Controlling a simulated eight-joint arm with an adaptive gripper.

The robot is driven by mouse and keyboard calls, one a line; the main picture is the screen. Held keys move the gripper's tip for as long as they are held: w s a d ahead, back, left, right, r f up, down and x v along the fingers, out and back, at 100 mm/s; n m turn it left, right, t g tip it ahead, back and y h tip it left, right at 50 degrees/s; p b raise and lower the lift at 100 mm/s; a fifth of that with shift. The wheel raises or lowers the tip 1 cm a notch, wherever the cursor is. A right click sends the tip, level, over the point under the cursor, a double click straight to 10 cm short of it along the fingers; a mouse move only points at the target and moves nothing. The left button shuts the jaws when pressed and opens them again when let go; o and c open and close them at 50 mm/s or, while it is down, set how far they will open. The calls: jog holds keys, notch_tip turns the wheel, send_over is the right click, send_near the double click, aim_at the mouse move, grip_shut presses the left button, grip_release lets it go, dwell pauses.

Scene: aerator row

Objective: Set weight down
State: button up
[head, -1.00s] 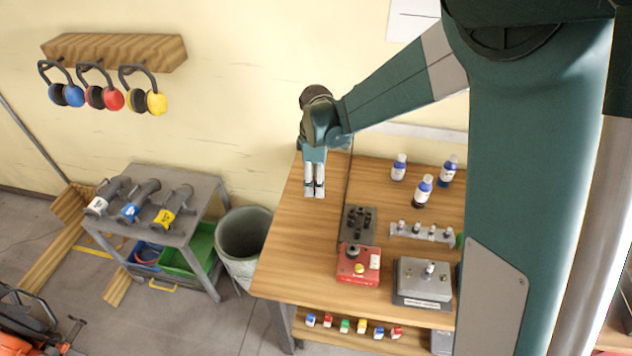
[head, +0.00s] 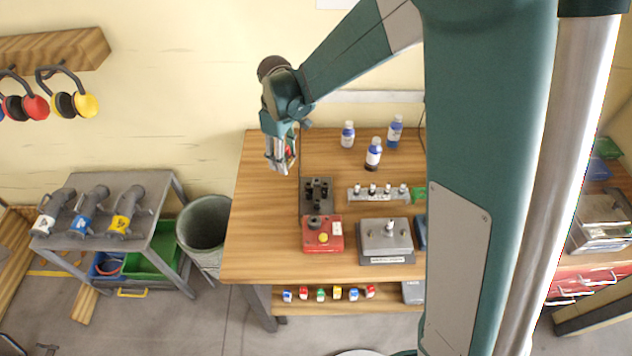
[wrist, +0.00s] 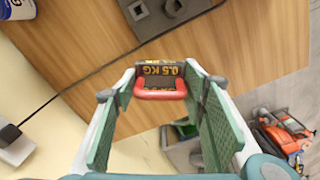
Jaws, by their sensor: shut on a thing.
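My gripper (head: 281,162) hangs over the back left part of the wooden workbench (head: 262,225) in the head view. It is shut on a weight (wrist: 158,70), a dark block marked "0.5 KG" with a red handle, held between the green finger pads in the wrist view. In the head view only a small red bit of the weight (head: 291,152) shows at the fingers. Whether its underside touches the bench I cannot tell.
A black fixture block (head: 317,195), a red box (head: 322,235) and a grey balance-like box (head: 385,242) stand on the bench. Several bottles (head: 373,154) stand behind a rack (head: 378,193) of small weights. The bench's left front is bare. A bin (head: 203,232) stands left.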

jog(key=d+r+m+p, duration=0.1)
jog(key=d+r+m, duration=0.1)
jog(key=d+m, duration=0.8)
jog(key=shift+s+r+m, duration=0.35)
jog(key=shift+s+m, duration=0.05)
jog(key=shift+m, duration=0.8)
jog(key=shift+d, duration=0.1)
jog(key=shift+f, duration=0.1)
jog(key=shift+f, duration=2.85)
jog(key=shift+f, duration=0.1)
jog(key=shift+f, duration=1.95)
jog(key=shift+f+b, duration=0.3)
jog(key=shift+f, duration=0.15)
